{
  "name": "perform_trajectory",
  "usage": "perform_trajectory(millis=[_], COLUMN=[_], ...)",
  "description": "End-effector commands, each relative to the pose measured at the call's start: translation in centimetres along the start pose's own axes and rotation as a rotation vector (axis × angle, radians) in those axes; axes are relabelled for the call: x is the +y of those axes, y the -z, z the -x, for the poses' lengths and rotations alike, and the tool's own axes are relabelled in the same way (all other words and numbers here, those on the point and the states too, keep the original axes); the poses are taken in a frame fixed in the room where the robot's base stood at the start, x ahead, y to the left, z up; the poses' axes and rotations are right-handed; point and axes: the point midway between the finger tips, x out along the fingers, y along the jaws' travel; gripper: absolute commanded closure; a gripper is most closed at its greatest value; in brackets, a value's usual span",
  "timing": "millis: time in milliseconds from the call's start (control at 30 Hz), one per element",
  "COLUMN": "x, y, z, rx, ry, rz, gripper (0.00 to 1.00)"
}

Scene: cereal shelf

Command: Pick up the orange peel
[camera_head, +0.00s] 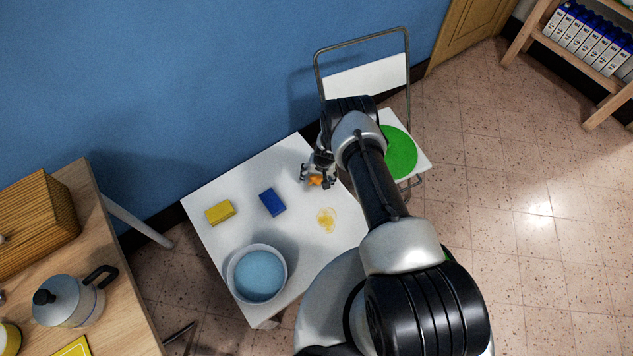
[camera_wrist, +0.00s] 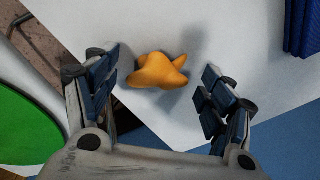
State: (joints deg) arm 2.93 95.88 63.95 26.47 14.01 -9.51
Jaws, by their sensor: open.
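The orange peel (camera_wrist: 158,71) lies on the white table (camera_wrist: 215,25) near its edge and corner. In the wrist view it sits between and a little beyond the fingertips of my gripper (camera_wrist: 160,85), nearer the left finger. The gripper is open, with visible gaps on both sides of the peel. In the head view my gripper (camera_head: 317,172) is low over the table's far right part, and the orange peel (camera_head: 315,181) shows partly hidden beneath it.
A blue sponge (camera_head: 272,202), a yellow sponge (camera_head: 220,212), a yellow stain (camera_head: 326,220) and a bucket of blue water (camera_head: 257,274) are on the table. A chair with a green seat pad (camera_head: 401,152) stands to the right. The blue wall (camera_head: 200,80) is close behind.

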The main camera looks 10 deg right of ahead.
Motion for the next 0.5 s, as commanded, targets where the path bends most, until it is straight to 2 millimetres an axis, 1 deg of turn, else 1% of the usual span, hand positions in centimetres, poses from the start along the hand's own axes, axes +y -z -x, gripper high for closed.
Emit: perform_trajectory(millis=[167, 500], x=[-0.04, -0.02], y=[0.06, 0.04], z=[0.11, 0.11], rx=[0.001, 0.000], ry=[0.000, 0.000], rz=[0.000, 0.000], gripper=[0.25, 0.47])
